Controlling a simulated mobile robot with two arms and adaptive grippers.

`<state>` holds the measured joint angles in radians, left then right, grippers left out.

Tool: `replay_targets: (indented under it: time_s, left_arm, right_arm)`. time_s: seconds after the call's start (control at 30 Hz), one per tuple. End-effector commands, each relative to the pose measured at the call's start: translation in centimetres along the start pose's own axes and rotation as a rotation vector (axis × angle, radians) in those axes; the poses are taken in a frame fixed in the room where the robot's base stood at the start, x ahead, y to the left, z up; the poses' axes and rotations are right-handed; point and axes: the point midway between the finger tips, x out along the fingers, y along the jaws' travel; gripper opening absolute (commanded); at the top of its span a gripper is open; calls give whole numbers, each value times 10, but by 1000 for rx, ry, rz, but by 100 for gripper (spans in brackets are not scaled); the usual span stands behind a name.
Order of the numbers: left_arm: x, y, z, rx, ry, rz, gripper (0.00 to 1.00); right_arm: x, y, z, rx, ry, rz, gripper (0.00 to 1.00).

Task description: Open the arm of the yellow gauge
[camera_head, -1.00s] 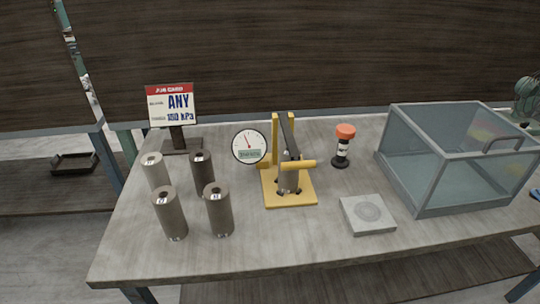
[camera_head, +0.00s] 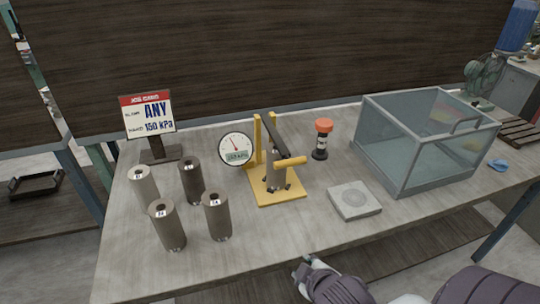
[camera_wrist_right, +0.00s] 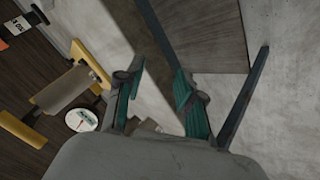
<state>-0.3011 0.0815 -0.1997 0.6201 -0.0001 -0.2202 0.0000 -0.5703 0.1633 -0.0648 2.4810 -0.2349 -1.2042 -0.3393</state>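The arm slopes over a grey-brown cylinder (camera_head: 273,178) standing in the frame. Its round white dial (camera_head: 236,149) faces me on the left. In the right wrist view the gauge's yellow frame (camera_wrist_right: 90,62) lies at the left, with the dial (camera_wrist_right: 82,120) below it. My right gripper (camera_wrist_right: 157,88) is open and empty, apart from the gauge; in the head view it shows near the table's front edge (camera_head: 304,268). My left gripper is out of view.
Several clay cylinders (camera_head: 167,228) stand left of the gauge, before a job card (camera_head: 147,115). An orange-capped tool (camera_head: 322,140), a flat grey block (camera_head: 354,200) and a clear box (camera_head: 420,187) stand to the right. The table's front strip is clear.

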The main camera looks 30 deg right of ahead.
Motion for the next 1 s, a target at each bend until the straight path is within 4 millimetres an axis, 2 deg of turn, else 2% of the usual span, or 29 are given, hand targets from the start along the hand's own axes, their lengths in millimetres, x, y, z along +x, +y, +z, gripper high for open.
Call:
replay_targets:
  time_s: [0.03,0.17,0.3,0.43,0.57,0.77,1.0]
  left_arm:
    - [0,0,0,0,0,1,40]
    - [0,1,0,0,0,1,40]
    - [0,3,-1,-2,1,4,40]
    - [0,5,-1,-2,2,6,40]
    - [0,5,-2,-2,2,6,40]
    - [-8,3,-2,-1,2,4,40]
    - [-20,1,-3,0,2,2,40]
  right_arm:
    - [1,16,-7,-74,38,68,37]
    - [-8,61,-34,-302,143,267,37]
    - [-30,102,-66,-581,228,505,37]
    - [-53,125,-92,-810,268,696,37]
    - [-63,133,-104,-915,281,782,37]
    - [-50,146,-119,-927,282,793,37]
    - [-14,171,-146,-923,281,790,37]
